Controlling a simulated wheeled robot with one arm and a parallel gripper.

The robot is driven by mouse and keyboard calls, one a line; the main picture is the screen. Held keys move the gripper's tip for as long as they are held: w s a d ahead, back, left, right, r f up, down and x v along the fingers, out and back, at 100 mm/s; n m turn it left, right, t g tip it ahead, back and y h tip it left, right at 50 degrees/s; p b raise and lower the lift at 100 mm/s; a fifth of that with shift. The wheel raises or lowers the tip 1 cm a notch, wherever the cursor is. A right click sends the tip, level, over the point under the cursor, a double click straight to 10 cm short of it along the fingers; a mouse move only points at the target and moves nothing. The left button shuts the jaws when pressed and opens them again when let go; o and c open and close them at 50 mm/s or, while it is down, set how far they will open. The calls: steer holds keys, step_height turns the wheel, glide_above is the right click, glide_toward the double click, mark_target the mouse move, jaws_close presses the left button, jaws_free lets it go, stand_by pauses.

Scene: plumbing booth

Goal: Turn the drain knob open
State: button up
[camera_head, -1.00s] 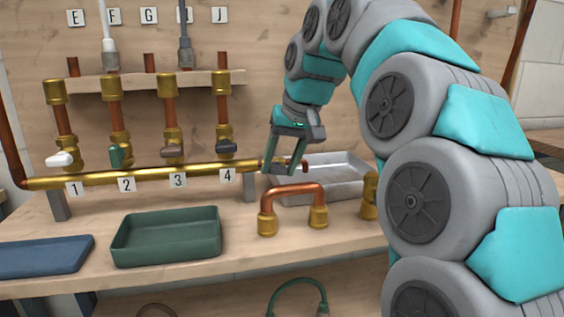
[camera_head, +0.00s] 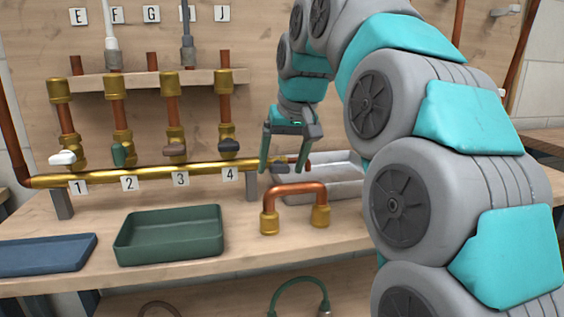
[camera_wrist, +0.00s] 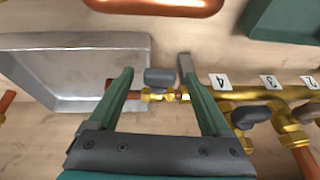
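The drain knob (camera_wrist: 160,78) is a small dark grey handle on a brass valve (camera_wrist: 158,96) at the end of the brass manifold pipe, past label 4. In the head view the knob (camera_head: 281,168) shows low between my fingers. My gripper (camera_wrist: 156,68) is open, with one green finger on each side of the knob. In the wrist view there are gaps between the knob and both fingers, and I see no contact. In the head view my gripper (camera_head: 284,168) points down over the pipe's right end.
A grey metal tray (camera_head: 345,188) lies behind and right of the valve. A copper U-pipe (camera_head: 295,188) stands in front. Valves with white, green, brown and dark handles line the manifold (camera_head: 150,174) to the left. A green tray (camera_head: 170,252) and a blue tray (camera_head: 40,268) lie on the bench.

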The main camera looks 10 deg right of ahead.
steer(key=shift+r, duration=0.15)
steer(key=p+v, duration=0.1)
steer(key=v, duration=0.6)
steer(key=shift+s+r, duration=0.2)
